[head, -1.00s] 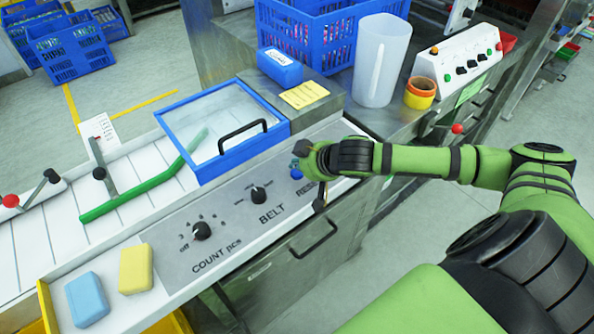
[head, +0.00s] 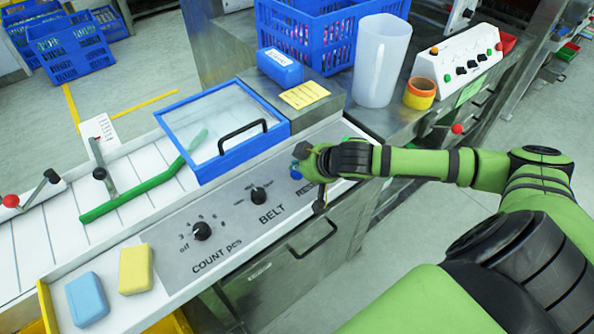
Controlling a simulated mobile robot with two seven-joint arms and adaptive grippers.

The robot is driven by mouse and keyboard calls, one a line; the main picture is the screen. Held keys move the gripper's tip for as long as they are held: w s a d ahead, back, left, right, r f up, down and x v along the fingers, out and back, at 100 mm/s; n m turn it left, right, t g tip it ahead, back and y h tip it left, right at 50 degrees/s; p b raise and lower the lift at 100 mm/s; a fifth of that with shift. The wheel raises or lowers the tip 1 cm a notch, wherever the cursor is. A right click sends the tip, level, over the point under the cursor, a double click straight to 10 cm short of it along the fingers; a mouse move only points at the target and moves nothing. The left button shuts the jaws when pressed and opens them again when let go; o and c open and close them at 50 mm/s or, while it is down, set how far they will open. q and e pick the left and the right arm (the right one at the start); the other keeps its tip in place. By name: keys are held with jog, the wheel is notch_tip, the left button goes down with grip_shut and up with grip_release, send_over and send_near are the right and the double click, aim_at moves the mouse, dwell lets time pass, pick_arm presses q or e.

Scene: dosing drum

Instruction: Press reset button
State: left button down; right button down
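The blue reset button (head: 296,174) is at the right end of the sloped grey control panel (head: 225,213), above a partly covered label. My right gripper (head: 306,172) reaches in from the right and is right at the button, covering part of it. I cannot tell if it touches the button. Its fingers are seen from behind and overlap the panel edge, so their opening is unclear. My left gripper is not in the picture.
Left of the button are the BELT knob (head: 258,195) and the COUNT knob (head: 202,231). A blue-framed clear lid (head: 222,130) with a black handle lies behind the panel. A yellow block (head: 136,269) and a light-blue block (head: 87,299) lie at the front left.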

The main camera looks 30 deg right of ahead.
aim_at(298, 175)
jog(key=shift+f, duration=0.65)
dwell(0.8)
jog(key=shift+r, duration=0.1)
jog(key=shift+r+p, duration=0.8)
jog(key=shift+p, duration=0.2)
notch_tip(298, 175, up, 5)
jog(key=p, duration=0.5)
jog(key=shift+r+p, duration=0.1)
jog(key=shift+p, duration=0.25)
